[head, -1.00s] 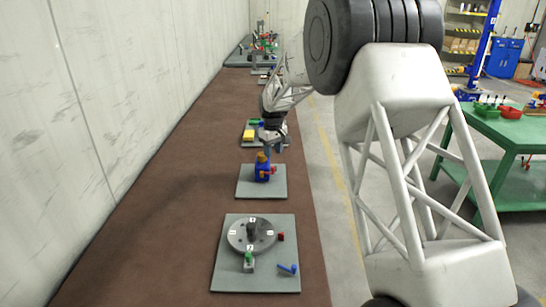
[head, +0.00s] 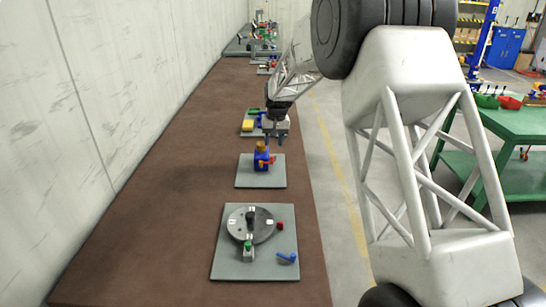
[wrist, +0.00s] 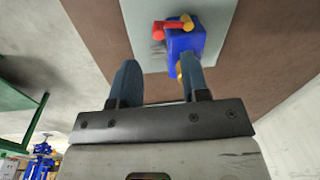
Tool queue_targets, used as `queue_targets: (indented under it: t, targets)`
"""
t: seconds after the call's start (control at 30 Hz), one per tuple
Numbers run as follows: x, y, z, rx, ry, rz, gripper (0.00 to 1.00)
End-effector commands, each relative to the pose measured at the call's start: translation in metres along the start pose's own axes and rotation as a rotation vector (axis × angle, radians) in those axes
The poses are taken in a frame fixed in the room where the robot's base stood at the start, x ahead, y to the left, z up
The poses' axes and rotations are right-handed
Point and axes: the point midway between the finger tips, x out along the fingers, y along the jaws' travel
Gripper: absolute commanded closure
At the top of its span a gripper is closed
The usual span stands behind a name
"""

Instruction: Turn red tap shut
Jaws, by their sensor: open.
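The red tap (head: 272,160) is a small red handle on the right side of a blue block (head: 262,162) with an orange-yellow top. The block stands on a grey plate on the brown bench. In the wrist view the red tap (wrist: 172,27) lies across the blue block (wrist: 186,44), with yellow parts at its end and below. My gripper (head: 275,141) is open and empty, apparently just above and behind the block. In the wrist view my gripper (wrist: 158,62) has its two blue-grey fingers apart, with the red tap beyond the gap and no visible contact.
A nearer grey plate (head: 228,268) carries a round dial (head: 238,229), a green-topped piece (head: 248,247) and a blue lever (head: 287,257). A wall runs along the left. The bench (head: 165,215) left of the plates is clear.

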Motion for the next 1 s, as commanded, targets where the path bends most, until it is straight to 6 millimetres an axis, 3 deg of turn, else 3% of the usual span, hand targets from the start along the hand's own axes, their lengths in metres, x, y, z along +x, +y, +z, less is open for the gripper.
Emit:
queue_targets:
  t: [1.0]
  targets:
    - [0.001,0.020,0.010,1.691,-0.095,-0.274,0.58]
